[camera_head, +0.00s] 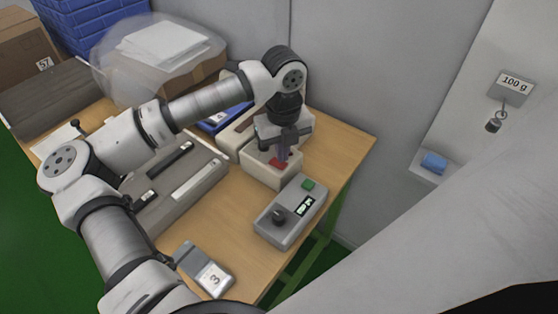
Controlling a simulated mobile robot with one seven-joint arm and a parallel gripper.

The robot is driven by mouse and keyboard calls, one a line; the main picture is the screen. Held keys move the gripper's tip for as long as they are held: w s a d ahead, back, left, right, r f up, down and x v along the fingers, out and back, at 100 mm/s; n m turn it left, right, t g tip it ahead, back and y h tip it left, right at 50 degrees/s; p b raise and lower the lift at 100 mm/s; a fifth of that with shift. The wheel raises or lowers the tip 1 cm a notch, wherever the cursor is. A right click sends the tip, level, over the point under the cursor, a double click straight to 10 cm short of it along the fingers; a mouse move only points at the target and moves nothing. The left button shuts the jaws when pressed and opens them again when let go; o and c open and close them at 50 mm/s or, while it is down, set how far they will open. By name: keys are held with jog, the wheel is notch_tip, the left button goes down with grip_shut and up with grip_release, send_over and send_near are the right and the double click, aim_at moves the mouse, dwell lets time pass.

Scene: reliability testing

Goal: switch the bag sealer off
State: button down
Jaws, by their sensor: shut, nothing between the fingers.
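A beige machine (262,174), which looks like the bag sealer, stands near the back edge of the wooden table. It has a red switch (278,163) on its near end. My gripper (284,156) points down over that end, with its shut fingertips at or just above the red switch. I cannot tell whether they touch it. The gripper and wrist hide part of the machine's top, and the switch's position is too small to read.
A grey control box (283,219) with a black knob, display and green button stands just nearer. A long grey unit (180,190) lies left. A grey device labelled 3 (205,272) lies in front. A wall (345,75) rises behind the table (215,235).

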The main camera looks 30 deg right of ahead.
aim_at(283, 165)
jog(key=shift+f+b, duration=1)
dwell(0.9)
jog(key=shift+r, duration=0.1)
jog(key=shift+r+p, duration=1.45)
jog(key=shift+r, duration=1.95)
jog(key=shift+s, duration=0.1)
